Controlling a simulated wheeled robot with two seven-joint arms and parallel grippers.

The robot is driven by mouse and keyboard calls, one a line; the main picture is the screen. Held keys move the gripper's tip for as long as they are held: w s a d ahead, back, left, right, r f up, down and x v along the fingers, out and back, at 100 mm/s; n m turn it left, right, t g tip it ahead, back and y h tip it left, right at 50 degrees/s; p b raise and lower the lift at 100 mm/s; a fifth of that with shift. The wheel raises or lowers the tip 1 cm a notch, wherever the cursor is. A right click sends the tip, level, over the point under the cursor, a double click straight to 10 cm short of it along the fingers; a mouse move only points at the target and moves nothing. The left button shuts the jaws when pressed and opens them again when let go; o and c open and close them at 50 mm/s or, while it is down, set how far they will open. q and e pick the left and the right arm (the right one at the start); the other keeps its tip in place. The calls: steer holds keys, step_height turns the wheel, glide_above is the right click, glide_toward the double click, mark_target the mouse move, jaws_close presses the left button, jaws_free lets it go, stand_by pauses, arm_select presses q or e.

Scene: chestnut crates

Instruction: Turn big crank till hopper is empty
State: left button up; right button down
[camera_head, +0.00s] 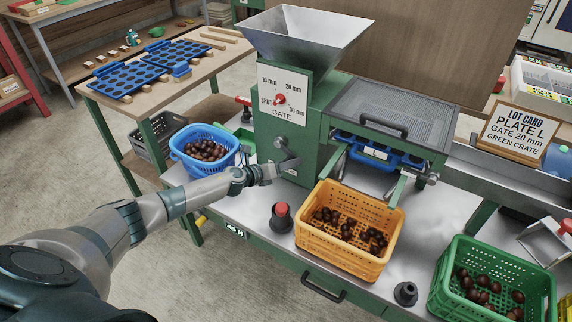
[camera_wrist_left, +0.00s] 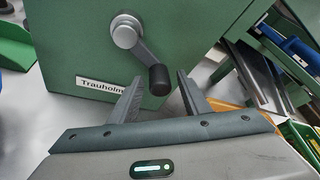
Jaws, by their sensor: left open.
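The grey crank (camera_head: 285,158) is on the front of the green machine (camera_head: 290,130), below the gate dial. In the left wrist view its round hub (camera_wrist_left: 125,32) is at the upper left, and its arm slants down right to a black knob (camera_wrist_left: 159,79). My left gripper (camera_head: 279,171) is open at the crank. Its two fingers stand apart on either side of the knob, with no clear grip on it. The metal hopper (camera_head: 308,40) sits on top of the machine; no chestnuts show in its visible part, and its bottom is hidden. My right gripper is not in view.
A blue basket (camera_head: 176,145), orange crate (camera_head: 345,252) and green crate (camera_head: 500,292) hold chestnuts. The gate dial (camera_head: 280,99) has a red knob. A red-topped button (camera_head: 281,212) stands in front of the machine. A lot card (camera_head: 520,130) reads plate L, gate 20 mm, green crate.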

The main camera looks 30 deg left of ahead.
arm_select(q)
steer(key=v, duration=1.7)
steer(key=shift+s+b, duration=0.2)
steer(key=shift+b, duration=0.15)
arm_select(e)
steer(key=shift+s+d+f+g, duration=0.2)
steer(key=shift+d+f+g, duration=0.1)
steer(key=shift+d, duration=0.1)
arm_select(q)
steer(key=shift+a, duration=0.1)
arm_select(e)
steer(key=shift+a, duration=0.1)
